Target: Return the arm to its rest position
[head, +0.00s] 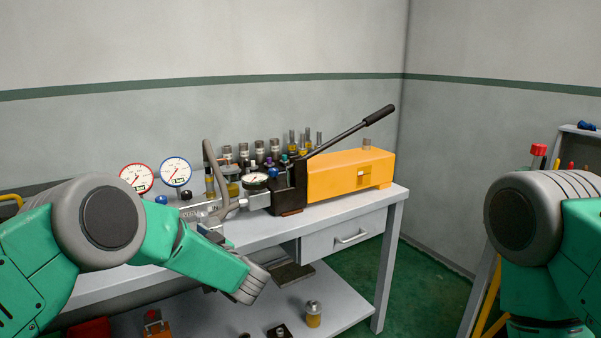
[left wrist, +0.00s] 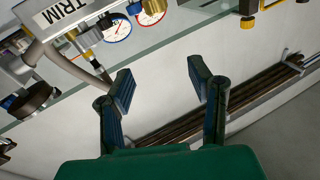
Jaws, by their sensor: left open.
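My left arm (head: 190,258) comes in from the left in the head view and bends in front of the bench. My left gripper (left wrist: 162,83) shows in the left wrist view with its two dark fingers spread and nothing between them. A grey part marked TRIM (left wrist: 60,12) and two dial gauges lie beyond the fingertips, apart from them. In the head view the gripper is mostly hidden behind my arm. My right arm (head: 540,225) is at the right edge, and its gripper is out of view.
A grey bench (head: 345,212) carries an orange hand pump (head: 345,172) with a black lever, a red-rimmed gauge (head: 136,178), a blue-rimmed gauge (head: 176,172) and several fittings. A lower shelf (head: 345,308) holds parts. Green floor (head: 425,285) is clear right of the bench.

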